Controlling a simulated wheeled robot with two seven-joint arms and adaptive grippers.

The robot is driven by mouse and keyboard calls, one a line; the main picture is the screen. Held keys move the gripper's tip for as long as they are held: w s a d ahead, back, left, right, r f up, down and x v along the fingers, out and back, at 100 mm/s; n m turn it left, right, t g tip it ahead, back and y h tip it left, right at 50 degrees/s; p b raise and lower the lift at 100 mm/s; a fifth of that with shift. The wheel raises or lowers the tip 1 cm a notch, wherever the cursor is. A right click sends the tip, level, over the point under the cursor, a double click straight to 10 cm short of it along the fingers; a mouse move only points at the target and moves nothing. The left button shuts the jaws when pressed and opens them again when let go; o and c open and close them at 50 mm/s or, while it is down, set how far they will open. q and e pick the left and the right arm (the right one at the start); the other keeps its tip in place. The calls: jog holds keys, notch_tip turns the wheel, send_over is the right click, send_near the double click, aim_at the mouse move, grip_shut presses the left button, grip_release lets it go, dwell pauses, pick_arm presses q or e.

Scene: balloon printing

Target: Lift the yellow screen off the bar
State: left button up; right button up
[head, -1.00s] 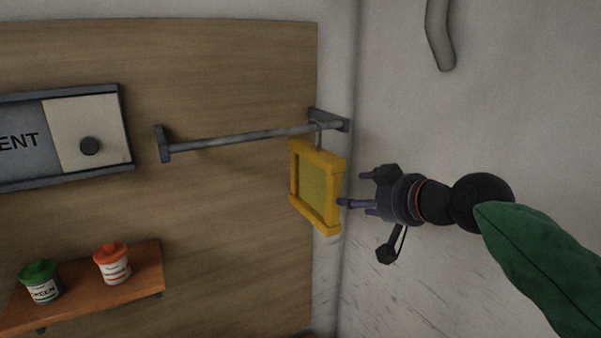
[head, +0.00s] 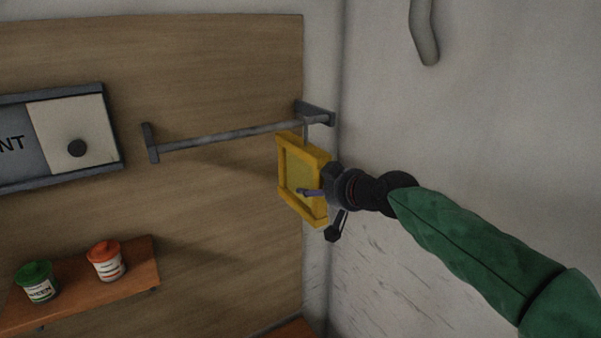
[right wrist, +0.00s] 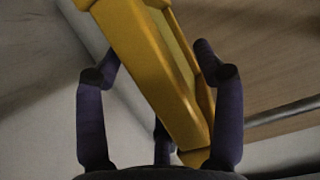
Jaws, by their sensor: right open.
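The yellow screen (head: 289,170) is a small square frame with a yellowish mesh. It hangs by a hook from the right end of the grey bar (head: 220,135). My right gripper (head: 310,192) is at the screen's right side, with a finger showing in front of its face. In the right wrist view the yellow frame (right wrist: 150,65) runs slanted between the spread fingers of my open right gripper (right wrist: 160,75). Whether any finger touches the frame I cannot tell. My left gripper is not in view.
The bar is mounted on a wooden panel (head: 215,60) near the room corner. A shelf (head: 140,275) at lower left holds a green-lidded jar (head: 38,283) and an orange-lidded jar (head: 107,261). A grey pipe (head: 424,35) is on the right wall.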

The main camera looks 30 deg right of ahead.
jog(key=shift+w, duration=0.15)
jog(key=shift+s, duration=0.2)
jog(key=c, duration=1.4)
